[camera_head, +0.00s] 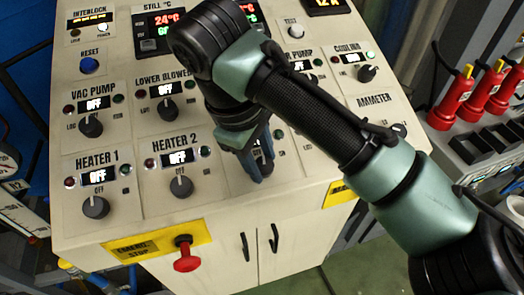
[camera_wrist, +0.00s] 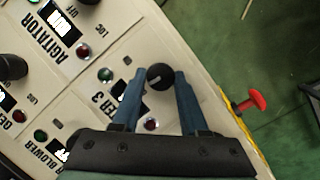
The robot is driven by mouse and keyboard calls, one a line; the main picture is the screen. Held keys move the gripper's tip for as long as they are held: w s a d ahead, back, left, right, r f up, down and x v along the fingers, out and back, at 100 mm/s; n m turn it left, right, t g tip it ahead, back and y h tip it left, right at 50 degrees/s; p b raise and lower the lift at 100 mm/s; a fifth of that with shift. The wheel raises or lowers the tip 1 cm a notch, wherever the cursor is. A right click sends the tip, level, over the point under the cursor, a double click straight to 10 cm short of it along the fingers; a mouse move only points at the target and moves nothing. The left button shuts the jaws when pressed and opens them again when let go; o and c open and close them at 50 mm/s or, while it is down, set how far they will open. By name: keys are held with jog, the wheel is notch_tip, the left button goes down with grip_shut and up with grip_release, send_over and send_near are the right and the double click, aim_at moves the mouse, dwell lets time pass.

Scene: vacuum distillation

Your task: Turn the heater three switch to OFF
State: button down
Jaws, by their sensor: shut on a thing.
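The heater three switch is a round black knob (camera_wrist: 160,77) on the pale panel, with a faint pale mark on its top. My gripper (camera_wrist: 160,74) is shut on it, with one blue finger on each side in the wrist view. A partly covered "3" label (camera_wrist: 104,104) shows beside the left finger. The heater three display is mostly hidden behind my fingers, so its reading cannot be told.
The Heater 1 knob (camera_head: 95,207) and Lower Blower knob (camera_head: 167,109) are nearby; their displays and Heater 2's read OFF. A red emergency stop button (camera_head: 187,258) sticks out from the front below.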

jog(key=shift+n+t, duration=0.3)
jog(key=shift+n, duration=0.7)
jog(key=shift+c, duration=2.1)
grip_release()
jog(key=v, duration=1.3)
jog(key=shift+a+p, duration=0.2)
jog(key=shift+p, duration=0.2)
jog(key=shift+s, duration=0.1)
